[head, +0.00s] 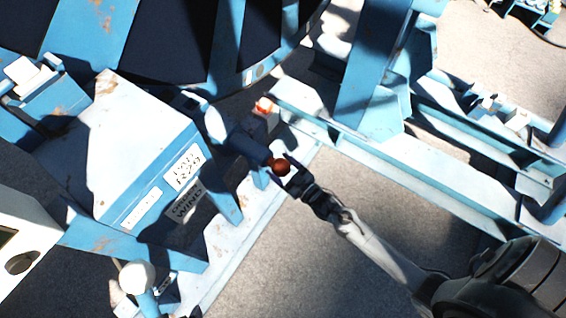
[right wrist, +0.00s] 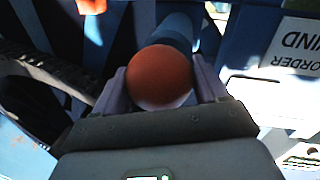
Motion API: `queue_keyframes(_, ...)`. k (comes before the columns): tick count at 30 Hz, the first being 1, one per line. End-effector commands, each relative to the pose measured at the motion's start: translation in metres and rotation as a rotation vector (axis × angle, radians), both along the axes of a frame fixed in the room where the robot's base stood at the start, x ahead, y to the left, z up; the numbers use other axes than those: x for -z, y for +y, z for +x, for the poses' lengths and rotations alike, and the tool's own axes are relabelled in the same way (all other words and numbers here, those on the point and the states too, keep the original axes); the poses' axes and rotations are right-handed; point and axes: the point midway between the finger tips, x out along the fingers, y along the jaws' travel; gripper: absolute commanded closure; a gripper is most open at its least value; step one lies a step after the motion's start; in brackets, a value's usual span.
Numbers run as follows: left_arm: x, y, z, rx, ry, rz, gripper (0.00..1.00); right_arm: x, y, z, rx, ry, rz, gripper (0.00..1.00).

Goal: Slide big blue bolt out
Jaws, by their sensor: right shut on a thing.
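The big blue bolt (head: 246,146) is a thick blue cylinder with a round red-brown end (head: 281,167). It sits at the blue reel frame, beside the labelled blue and white housing (head: 140,150). My right gripper (head: 286,172) is at the bolt's red end. In the right wrist view its two fingers stand on either side of the red end (right wrist: 160,76), shut on it. The blue shaft (right wrist: 175,30) runs away behind it. The far end of the bolt is hidden by the frame. My left gripper is not in view.
A small orange-topped part (head: 264,105) stands just above the bolt. Blue frame rails (head: 400,165) run to the right. A white ball-topped post (head: 137,277) and a pale box (head: 25,235) are at lower left. Bare grey floor (head: 290,260) lies below my right gripper.

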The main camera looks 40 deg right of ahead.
Motion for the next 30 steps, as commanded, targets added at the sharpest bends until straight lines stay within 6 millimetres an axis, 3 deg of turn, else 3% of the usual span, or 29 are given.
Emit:
queue_keyframes(2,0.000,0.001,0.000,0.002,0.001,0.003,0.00,-0.002,0.000,0.000,0.000,-0.006,0.000,0.82)
queue_keyframes(3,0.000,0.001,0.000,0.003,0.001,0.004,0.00,-0.002,0.000,0.000,0.000,-0.007,0.000,0.23)
queue_keyframes(6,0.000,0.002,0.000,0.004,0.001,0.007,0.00,-0.002,-0.001,0.000,0.000,-0.005,0.000,0.07)
queue_keyframes(19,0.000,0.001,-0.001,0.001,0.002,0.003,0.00,-0.001,-0.002,-0.007,0.001,-0.002,-0.001,0.07)
queue_keyframes(30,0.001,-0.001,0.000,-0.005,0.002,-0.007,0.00,0.000,-0.012,-0.065,0.001,0.000,-0.001,0.07)
